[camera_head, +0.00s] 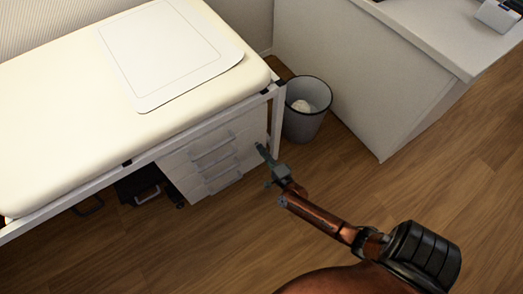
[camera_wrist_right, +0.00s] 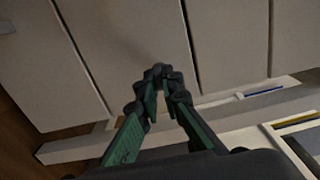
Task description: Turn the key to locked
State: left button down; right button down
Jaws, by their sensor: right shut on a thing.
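A pale drawer cabinet (camera_head: 235,148) with several bar handles stands under the padded bench in the head view. My right gripper (camera_head: 261,149) reaches to the right end of its front. In the right wrist view the fingers of my right gripper (camera_wrist_right: 159,78) converge, tips close to the pale drawer fronts (camera_wrist_right: 130,40). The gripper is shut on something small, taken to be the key. The key itself is hidden between the fingertips, so its angle cannot be told. My left gripper is not in view.
The cream bench (camera_head: 60,130) with its white frame overhangs the cabinet. A grey waste bin (camera_head: 303,122) stands close behind my right gripper. A pale desk (camera_head: 350,70) is at the back right. The wooden floor (camera_head: 440,190) is clear.

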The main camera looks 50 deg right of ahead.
jog(key=c, duration=2.1)
grip_release()
jog(key=v, duration=1.2)
jog(key=shift+f, duration=0.1)
